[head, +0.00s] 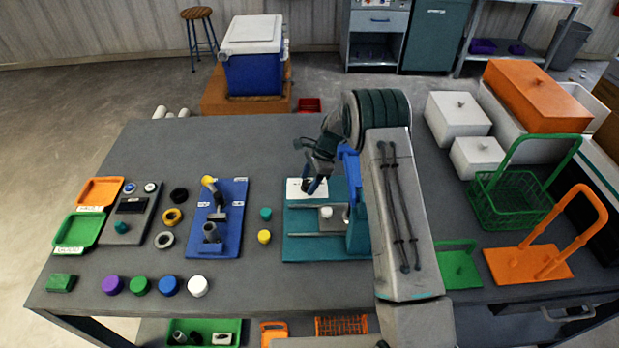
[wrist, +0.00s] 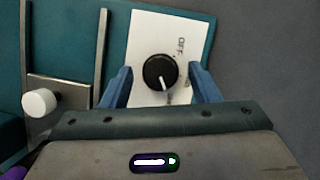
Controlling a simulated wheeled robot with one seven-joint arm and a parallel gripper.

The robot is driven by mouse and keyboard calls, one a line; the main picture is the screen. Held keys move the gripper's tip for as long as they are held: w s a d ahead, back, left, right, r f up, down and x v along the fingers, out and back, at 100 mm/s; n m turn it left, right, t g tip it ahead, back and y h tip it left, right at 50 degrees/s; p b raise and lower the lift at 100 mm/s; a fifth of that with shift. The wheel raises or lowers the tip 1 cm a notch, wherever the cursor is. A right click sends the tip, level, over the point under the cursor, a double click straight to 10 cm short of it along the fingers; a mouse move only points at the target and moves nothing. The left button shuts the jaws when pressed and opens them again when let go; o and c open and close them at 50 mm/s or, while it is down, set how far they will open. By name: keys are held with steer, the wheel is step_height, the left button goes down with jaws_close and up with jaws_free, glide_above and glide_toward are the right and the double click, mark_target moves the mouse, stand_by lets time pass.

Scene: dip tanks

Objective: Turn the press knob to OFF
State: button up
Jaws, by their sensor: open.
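The black round press knob (wrist: 160,73) sits on a white label plate (wrist: 148,30) at the edge of the teal press (wrist: 193,27). Its white pointer line points toward the bottom of the wrist view. The word OFF is printed above and to the right of the knob; a second marking lies below it, too small to read. My gripper (wrist: 161,72) is open, its blue fingers on the left and right of the knob with gaps visible.
A grey slide with a white knob (wrist: 40,102) lies left of the plate between metal rails. The press's blue upright (head: 357,225) stands close to my arm. A blue fixture (head: 230,200) and small teal and yellow caps (head: 264,237) stand left of the press.

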steer(key=c, duration=1)
steer(key=shift+o, duration=0.2)
